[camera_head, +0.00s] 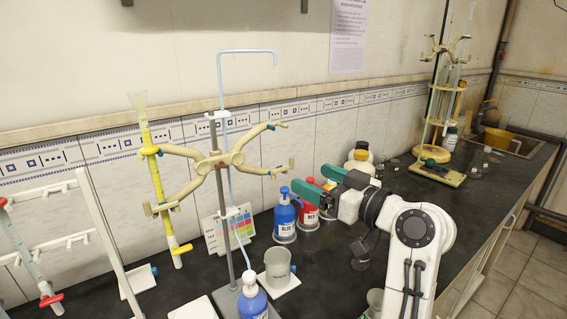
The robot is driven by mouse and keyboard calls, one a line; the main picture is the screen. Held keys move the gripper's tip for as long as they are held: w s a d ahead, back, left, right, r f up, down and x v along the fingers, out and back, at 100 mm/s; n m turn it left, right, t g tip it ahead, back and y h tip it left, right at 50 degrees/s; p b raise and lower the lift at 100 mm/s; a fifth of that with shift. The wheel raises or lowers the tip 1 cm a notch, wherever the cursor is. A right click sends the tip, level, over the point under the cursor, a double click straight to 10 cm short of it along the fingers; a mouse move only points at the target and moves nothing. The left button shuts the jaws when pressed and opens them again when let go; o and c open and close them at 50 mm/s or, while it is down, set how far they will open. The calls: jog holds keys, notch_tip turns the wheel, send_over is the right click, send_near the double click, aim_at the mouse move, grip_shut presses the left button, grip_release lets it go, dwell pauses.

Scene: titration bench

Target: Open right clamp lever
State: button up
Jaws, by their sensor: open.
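A beige double burette clamp (224,160) is fixed on a grey upright rod (220,205). Its left arms hold a yellow burette (157,185). Its right arms reach out to the right, with nothing seen between them. The upper right arm ends in a small dark-blue lever (273,126). The lower right arm has another small dark lever (272,174) near its end. My gripper (310,179) has green fingers, is open and looks empty. It is to the right of the right clamp arms in the picture, apart from the levers; the depth gap is hard to judge.
Blue (285,217) and red (308,208) wash bottles stand below my gripper. A grey beaker (277,266) stands on a white plate. A bent light-blue tube (220,80) rises by the rod. A white rack (95,215) is at left.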

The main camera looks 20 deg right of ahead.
aim_at(282, 166)
jog(key=p+x, duration=0.2)
jog(key=x, duration=0.8)
jog(key=shift+f, duration=0.1)
jog(key=c, duration=0.9)
jog(key=shift+c, duration=0.2)
